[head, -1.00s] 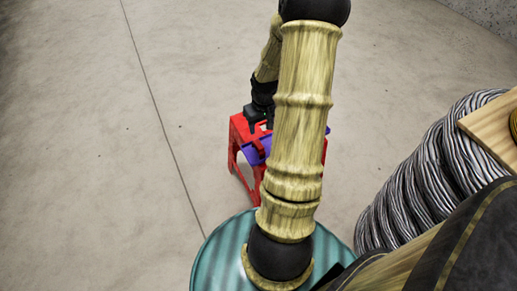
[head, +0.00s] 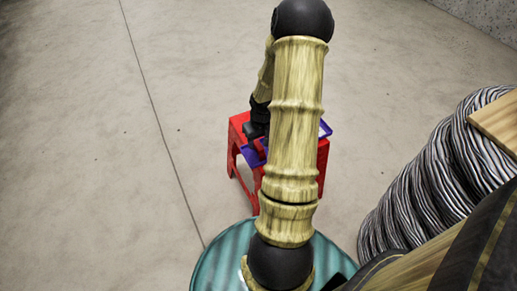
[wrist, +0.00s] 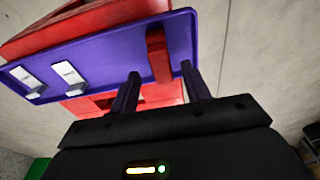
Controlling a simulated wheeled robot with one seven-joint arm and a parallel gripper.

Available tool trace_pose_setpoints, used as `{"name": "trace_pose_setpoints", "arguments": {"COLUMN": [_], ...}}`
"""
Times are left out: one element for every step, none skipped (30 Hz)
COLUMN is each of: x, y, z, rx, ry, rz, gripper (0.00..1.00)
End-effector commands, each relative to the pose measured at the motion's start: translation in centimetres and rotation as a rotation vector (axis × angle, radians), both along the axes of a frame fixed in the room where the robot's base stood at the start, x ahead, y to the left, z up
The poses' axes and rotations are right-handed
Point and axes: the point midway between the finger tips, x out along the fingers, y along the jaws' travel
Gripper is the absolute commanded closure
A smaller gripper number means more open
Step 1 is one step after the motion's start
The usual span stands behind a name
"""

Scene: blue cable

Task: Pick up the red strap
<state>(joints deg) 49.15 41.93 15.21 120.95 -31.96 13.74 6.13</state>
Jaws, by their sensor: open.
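The red strap (wrist: 158,55) lies on a purple tray (wrist: 110,57), near its right end in the wrist view. My gripper (wrist: 160,70) is open, with one dark finger on each side of the strap's near end. I cannot tell whether the fingers touch it or the tray. In the head view, my gripper (head: 256,131) is low over the tray (head: 251,156), and my arm hides much of both. I cannot clearly make out the strap in that view.
The tray rests on a red stool (head: 238,135). Two white pieces (wrist: 68,74) lie on the tray's left part. A teal round top (head: 222,262) stands nearer me. A large cable coil (head: 440,190) and a wooden board (head: 498,118) are at right. The floor at left is clear.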

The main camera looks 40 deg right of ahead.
Motion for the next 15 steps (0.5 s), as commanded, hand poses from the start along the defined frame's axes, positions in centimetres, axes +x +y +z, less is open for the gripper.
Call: {"name": "trace_pose_setpoints", "arguments": {"x": [0.0, -0.1, -0.1, -0.1, 0.0, 0.1, 0.2, 0.2, 0.2, 0.2, 0.2, 0.3, 0.2, 0.2, 0.2], "y": [0.1, 0.2, 0.2, 0.3, 0.3, 0.3, 0.2, 0.2, 0.2, 0.2, 0.2, 0.2, 0.2, 0.2, 0.2], "z": [-1.3, -1.7, -2.3, -2.7, -3.2, -3.6, -3.9, -4.1, -4.2, -4.2, -4.2, -4.1, -4.1, -4.1, -4.1], "rx": [0.001, 0.001, 0.002, 0.001, 0.001, 0.001, 0.001, 0.001, 0.000, 0.000, 0.000, 0.000, 0.000, 0.000, 0.000], "ry": [0.002, 0.003, 0.003, 0.002, 0.002, 0.002, 0.001, 0.001, 0.000, 0.000, 0.000, 0.000, 0.000, 0.000, 0.000], "rz": [0.002, 0.002, 0.001, 0.001, 0.003, 0.003, 0.002, 0.002, 0.001, 0.001, 0.001, 0.001, 0.001, 0.001, 0.001], "gripper": [0.53, 0.53, 0.53, 0.53, 0.53, 0.53, 0.53, 0.53, 0.53, 0.53, 0.53, 0.53, 0.53, 0.53, 0.53]}}
